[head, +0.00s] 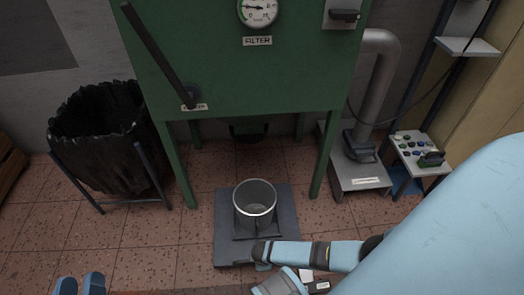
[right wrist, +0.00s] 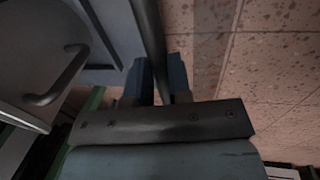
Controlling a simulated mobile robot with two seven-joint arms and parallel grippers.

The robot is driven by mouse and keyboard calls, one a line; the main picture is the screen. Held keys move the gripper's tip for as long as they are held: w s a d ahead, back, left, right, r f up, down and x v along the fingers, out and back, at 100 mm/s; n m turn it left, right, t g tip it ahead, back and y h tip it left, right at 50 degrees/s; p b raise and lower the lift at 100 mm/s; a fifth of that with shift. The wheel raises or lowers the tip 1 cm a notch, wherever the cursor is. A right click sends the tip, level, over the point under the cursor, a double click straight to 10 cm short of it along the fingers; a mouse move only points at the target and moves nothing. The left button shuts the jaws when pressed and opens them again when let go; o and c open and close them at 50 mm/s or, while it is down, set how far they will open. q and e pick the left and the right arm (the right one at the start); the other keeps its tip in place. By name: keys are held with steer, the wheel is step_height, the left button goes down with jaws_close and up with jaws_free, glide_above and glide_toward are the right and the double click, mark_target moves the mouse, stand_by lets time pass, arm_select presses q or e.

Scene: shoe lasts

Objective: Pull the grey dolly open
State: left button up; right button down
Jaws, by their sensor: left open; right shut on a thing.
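The grey dolly (head: 224,225) is a flat platform on the tiled floor, in front of and partly between the green cabinet's front legs. An open metal bucket (head: 255,204) stands upright on it. My right arm reaches over the dolly's near edge, and its gripper is hard to make out there. In the right wrist view my right gripper (right wrist: 157,68) is shut on a dark bar (right wrist: 149,30), apparently the dolly's handle. The bucket's side handle (right wrist: 62,82) shows at left there. My left gripper (head: 80,284) is open and empty at the bottom left, away from the dolly.
The green cabinet (head: 235,80) stands over the dolly's far end. A black-bagged bin (head: 105,140) on a frame is at left. A pipe unit (head: 362,178) and a small control panel (head: 418,152) stand at right. Floor left of the dolly is clear.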

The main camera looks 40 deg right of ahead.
arm_select(q)
steer(key=shift+f, duration=0.1)
arm_select(e)
steer(key=shift+s, duration=0.15)
steer(key=c, duration=1.1)
jaws_free()
steer(key=shift+o, duration=0.2)
arm_select(q)
steer(key=shift+r, duration=0.25)
arm_select(e)
steer(key=shift+r, duration=0.1)
steer(key=shift+a+r+p, duration=0.1)
steer(key=shift+r+p, duration=0.2)
steer(key=shift+r, duration=0.05)
arm_select(q)
steer(key=s+a+f+g+y+p, duration=0.1)
steer(key=a+f+g+y+p, duration=0.1)
steer(key=f, duration=0.3)
steer(key=s+a+f+g+y+p, duration=0.1)
steer(key=a+f+g+y+p, duration=0.1)
steer(key=f+g+p, duration=0.1)
steer(key=shift+s+a+f+p, duration=0.35)
steer(key=shift+f+p, duration=0.35)
steer(key=shift+f, duration=0.35)
arm_select(e)
step_height(320, 180, up, 13)
steer(key=s+a, duration=0.1)
steer(key=s, duration=0.1)
steer(key=shift+f, duration=0.2)
steer(key=shift+s+a, duration=0.1)
